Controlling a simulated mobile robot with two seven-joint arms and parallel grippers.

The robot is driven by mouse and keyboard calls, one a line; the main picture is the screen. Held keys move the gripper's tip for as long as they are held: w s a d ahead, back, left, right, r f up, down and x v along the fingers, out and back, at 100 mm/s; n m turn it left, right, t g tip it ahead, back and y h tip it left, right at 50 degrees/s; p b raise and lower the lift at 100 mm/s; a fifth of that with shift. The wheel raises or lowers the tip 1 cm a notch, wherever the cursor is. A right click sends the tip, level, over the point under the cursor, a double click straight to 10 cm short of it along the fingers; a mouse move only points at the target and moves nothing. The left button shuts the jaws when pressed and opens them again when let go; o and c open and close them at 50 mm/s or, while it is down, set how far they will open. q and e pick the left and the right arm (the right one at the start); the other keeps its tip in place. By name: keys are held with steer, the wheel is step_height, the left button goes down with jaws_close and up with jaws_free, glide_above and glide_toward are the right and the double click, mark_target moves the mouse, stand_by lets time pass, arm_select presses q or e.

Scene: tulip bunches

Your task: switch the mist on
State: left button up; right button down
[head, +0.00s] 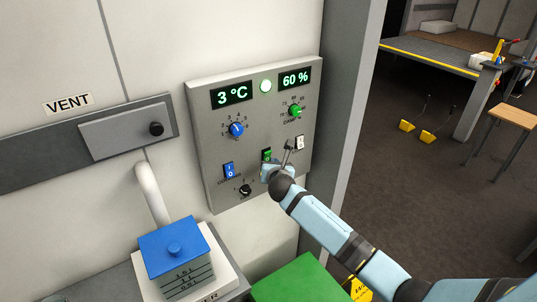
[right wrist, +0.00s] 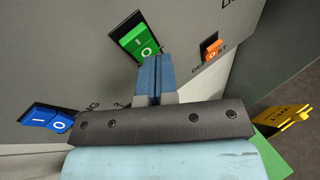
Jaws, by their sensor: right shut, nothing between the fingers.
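The grey control panel (head: 215,165) is on the wall, with displays reading 3 °C and 60 % and a lit round lamp (head: 265,86). A green rocker switch (head: 266,154) marked I and O sits low on it; it also shows in the right wrist view (right wrist: 138,42). Its label is hidden and I cannot tell which side is pressed. My right gripper (head: 269,168) is shut and empty just below this switch. In the right wrist view its blue fingertips (right wrist: 156,62) are close to the switch's O end; contact is unclear. My left gripper is out of view.
A blue rocker switch (head: 229,170), a small black knob (head: 245,190), a blue dial (head: 236,129) and a green dial (head: 295,111) share the panel. An orange switch (right wrist: 212,48) is right of the fingers. A blue-lidded container (head: 175,252) stands below left.

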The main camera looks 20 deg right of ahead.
stand_by(0.6)
steer(key=shift+w+r+p, duration=0.15)
steer(key=shift+w+p, duration=0.2)
steer(key=shift+w, duration=0.05)
steer(key=shift+w+a+r, duration=0.1)
steer(key=shift+w+r, duration=0.1)
steer(key=shift+w, duration=0.05)
stand_by(0.6)
steer(key=shift+w, duration=0.1)
steer(key=shift+s+f+p, duration=0.3)
steer(key=shift+s+p, duration=0.35)
steer(key=shift+s, duration=0.15)
